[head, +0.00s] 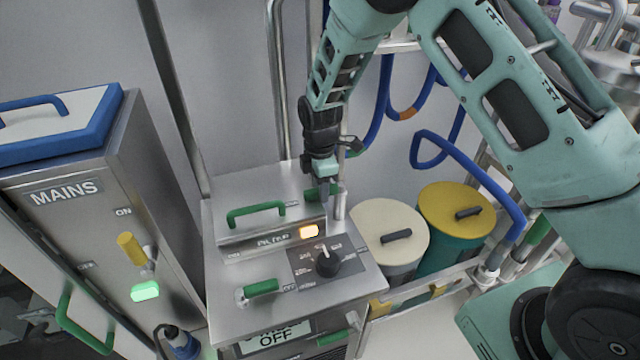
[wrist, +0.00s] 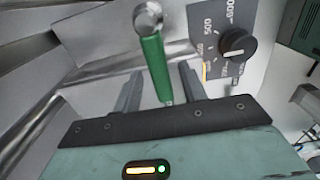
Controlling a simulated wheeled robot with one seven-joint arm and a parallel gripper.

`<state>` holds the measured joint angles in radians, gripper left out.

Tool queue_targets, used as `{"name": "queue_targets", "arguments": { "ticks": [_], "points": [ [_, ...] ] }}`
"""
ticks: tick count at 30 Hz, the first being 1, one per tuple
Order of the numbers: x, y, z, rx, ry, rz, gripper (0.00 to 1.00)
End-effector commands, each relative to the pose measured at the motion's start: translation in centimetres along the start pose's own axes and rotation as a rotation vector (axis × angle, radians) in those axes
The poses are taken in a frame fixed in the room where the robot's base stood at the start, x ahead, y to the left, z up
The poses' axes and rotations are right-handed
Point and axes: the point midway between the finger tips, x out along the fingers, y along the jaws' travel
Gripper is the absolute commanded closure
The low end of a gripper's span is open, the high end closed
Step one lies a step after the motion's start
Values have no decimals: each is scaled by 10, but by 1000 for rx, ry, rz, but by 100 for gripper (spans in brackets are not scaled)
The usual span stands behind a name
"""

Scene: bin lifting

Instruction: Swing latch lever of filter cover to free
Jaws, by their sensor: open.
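The filter cover (head: 240,239) is the raised metal box with a green handle (head: 257,212) on its top. The green latch lever (head: 316,193) is at its far right corner, partly hidden by my gripper. In the wrist view the lever (wrist: 154,66) runs from a round metal pivot (wrist: 148,14) down between my fingers. My gripper (head: 333,188) points down at that corner; in the wrist view my gripper (wrist: 159,88) is open, one finger on each side of the lever, with visible gaps on both sides.
A black rotary knob (head: 328,263) is in front of the cover, near a lit amber lamp (head: 308,231). A second green lever (head: 261,287) is at the front. The MAINS cabinet (head: 75,200) stands left; cream (head: 385,222) and yellow (head: 448,201) lidded bins stand right.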

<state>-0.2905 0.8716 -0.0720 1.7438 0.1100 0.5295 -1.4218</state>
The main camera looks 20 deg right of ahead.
Motion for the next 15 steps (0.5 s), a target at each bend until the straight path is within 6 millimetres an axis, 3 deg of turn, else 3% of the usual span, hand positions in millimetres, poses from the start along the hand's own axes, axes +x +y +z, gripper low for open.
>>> {"name": "queue_targets", "arguments": {
  "ticks": [3, 7, 8, 15],
  "points": [
    [0, 0, 0, 0, 0, 0, 61],
    [0, 0, 0, 0, 0, 0, 97],
    [0, 0, 0, 0, 0, 0, 100],
    [0, -1, 0, -10, 0, 0, 100]
  ]
}}
